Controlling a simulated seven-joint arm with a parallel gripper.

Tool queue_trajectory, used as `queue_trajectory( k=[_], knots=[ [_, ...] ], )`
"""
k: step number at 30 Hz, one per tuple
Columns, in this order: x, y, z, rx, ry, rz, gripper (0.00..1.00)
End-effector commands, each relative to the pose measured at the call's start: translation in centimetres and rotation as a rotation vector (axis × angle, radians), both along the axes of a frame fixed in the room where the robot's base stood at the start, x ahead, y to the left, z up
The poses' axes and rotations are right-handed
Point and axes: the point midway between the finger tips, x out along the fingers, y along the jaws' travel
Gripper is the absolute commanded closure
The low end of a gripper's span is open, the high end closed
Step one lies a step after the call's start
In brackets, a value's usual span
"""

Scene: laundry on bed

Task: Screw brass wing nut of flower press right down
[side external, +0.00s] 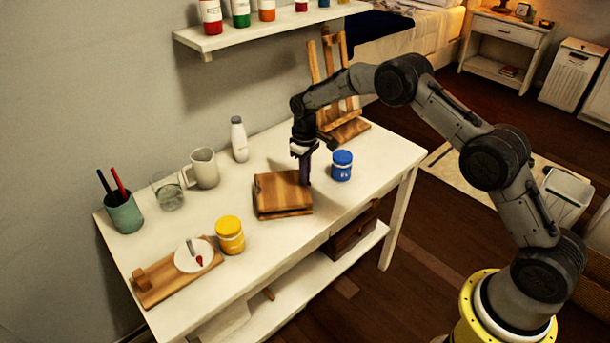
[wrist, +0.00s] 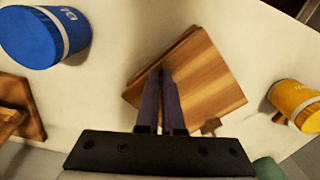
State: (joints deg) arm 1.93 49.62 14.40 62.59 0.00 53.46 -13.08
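The flower press (side external: 283,192) is a stack of square wooden boards on the white table, its boards looking slightly skewed to each other. In the wrist view the press (wrist: 210,80) lies beyond my fingers, mostly to their right. My gripper (side external: 305,184) points down at the right edge of the press. In the wrist view the fingertips (wrist: 161,72) lie over the left corner of the press, with only a very narrow gap between the fingers. I cannot make out the brass wing nut; whether it is between the fingertips is hidden.
A blue jar (side external: 342,165) stands close to the right of my gripper. A yellow jar (side external: 229,235), a white bottle (side external: 239,140), a jug (side external: 204,168), a glass (side external: 169,195), a pen cup (side external: 124,213) and a small easel (side external: 343,127) stand around. A wooden board (side external: 153,291) holds a white dish (side external: 187,258).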

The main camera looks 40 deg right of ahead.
Motion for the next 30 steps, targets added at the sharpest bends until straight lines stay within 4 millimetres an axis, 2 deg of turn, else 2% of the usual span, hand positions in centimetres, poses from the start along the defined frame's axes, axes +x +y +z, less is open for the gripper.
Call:
queue_trajectory(
  k=[18, 30],
  knots=[
    [0.16, -0.02, 0.22, 0.000, -0.005, -0.551, 1.00],
    [0.17, -0.02, 0.23, 0.001, -0.006, -0.738, 1.00]
  ],
)
